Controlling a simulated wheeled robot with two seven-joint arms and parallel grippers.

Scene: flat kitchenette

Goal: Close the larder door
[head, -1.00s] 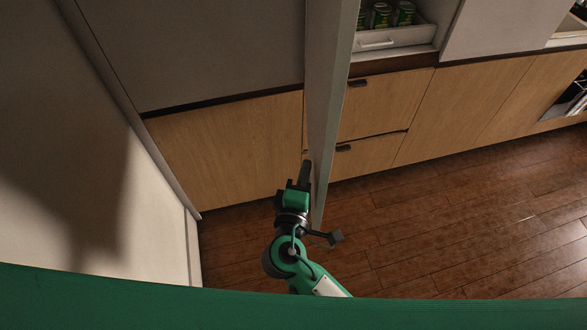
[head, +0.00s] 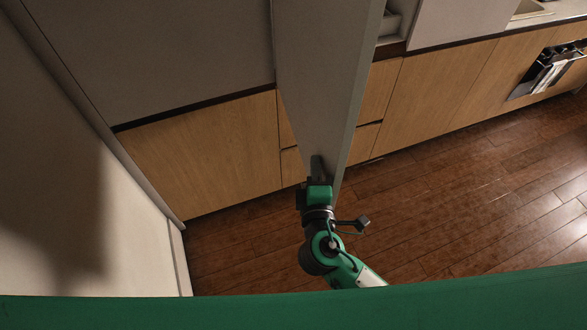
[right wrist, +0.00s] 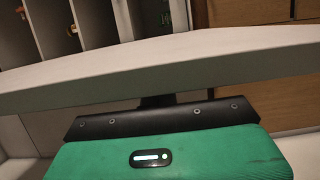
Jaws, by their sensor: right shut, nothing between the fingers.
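The larder door (head: 320,75) is a tall grey panel in the head view. It stands open, jutting out from the cabinet front, with its left face showing. My right gripper (head: 317,165) is shut and empty, its fingertips at the lower part of that face; they seem to touch it. In the right wrist view the door (right wrist: 150,68) is a pale band across the picture, and the fingers (right wrist: 156,100) reach to it, their tips hidden. My left gripper is not in view.
Wooden cabinet fronts (head: 440,95) run along the back under a counter. A pale wall (head: 120,190) borders the left side. The wooden floor (head: 460,200) right of the door is clear.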

